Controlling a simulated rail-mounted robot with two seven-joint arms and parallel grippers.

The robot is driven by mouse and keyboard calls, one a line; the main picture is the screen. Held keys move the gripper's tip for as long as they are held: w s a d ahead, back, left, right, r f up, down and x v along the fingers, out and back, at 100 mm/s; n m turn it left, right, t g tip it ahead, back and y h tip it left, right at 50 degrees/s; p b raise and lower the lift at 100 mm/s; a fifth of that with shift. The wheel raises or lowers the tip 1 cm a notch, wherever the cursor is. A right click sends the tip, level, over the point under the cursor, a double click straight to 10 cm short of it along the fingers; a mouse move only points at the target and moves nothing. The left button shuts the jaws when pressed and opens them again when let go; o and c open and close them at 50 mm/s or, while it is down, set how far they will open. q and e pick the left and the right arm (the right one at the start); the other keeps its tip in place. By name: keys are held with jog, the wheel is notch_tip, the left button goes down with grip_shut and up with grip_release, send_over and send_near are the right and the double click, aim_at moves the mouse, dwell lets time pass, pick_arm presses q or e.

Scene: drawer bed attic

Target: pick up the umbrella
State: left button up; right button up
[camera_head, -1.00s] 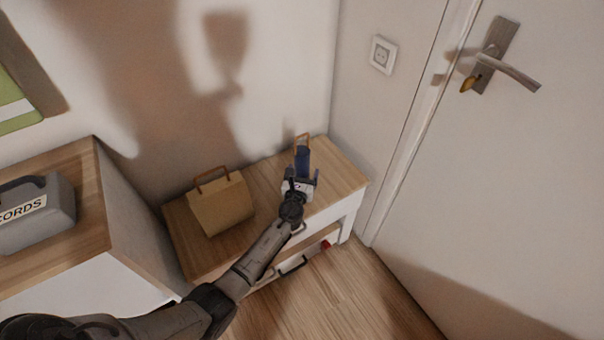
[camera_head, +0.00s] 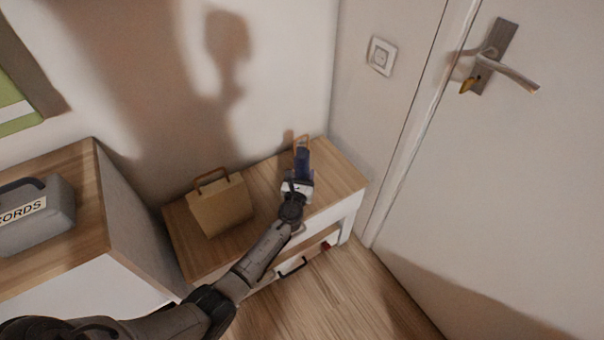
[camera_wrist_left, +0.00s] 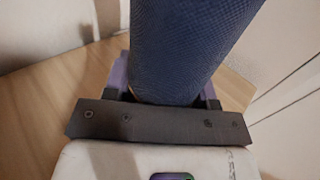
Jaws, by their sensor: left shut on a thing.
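The dark blue umbrella (camera_head: 302,160) is over the right part of a low wooden-topped cabinet. A brown loop, perhaps its handle, shows at its far end. My left gripper (camera_head: 299,179) is shut on the umbrella, with the arm coming in from the lower left. In the left wrist view the blue textured umbrella (camera_wrist_left: 185,50) fills the space between the fingers of the gripper (camera_wrist_left: 165,90). I cannot tell whether the umbrella touches the cabinet top. My right gripper is in neither view.
The low cabinet (camera_head: 262,178) also bears a brown paper bag (camera_head: 220,207) left of the umbrella. Its lower compartment holds a dark handled item and something red. A taller cabinet (camera_head: 75,170) with a grey records box (camera_head: 35,220) stands left. A white door (camera_head: 500,180) is at right.

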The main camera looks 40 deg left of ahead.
aim_at(304, 164)
pick_arm(q)
jog(key=shift+r+p, duration=0.5)
jog(key=shift+r, duration=0.1)
jog(key=r+p, duration=0.3)
jog(key=r, duration=0.1)
jog(key=shift+d+p, duration=0.2)
jog(key=shift+p, duration=0.2)
jog(key=s+d+r+p, duration=0.2)
jog(key=d+r+p, duration=0.3)
jog(key=d, duration=0.6)
jog(key=shift+r+p, duration=0.3)
jog(key=shift+r, duration=0.1)
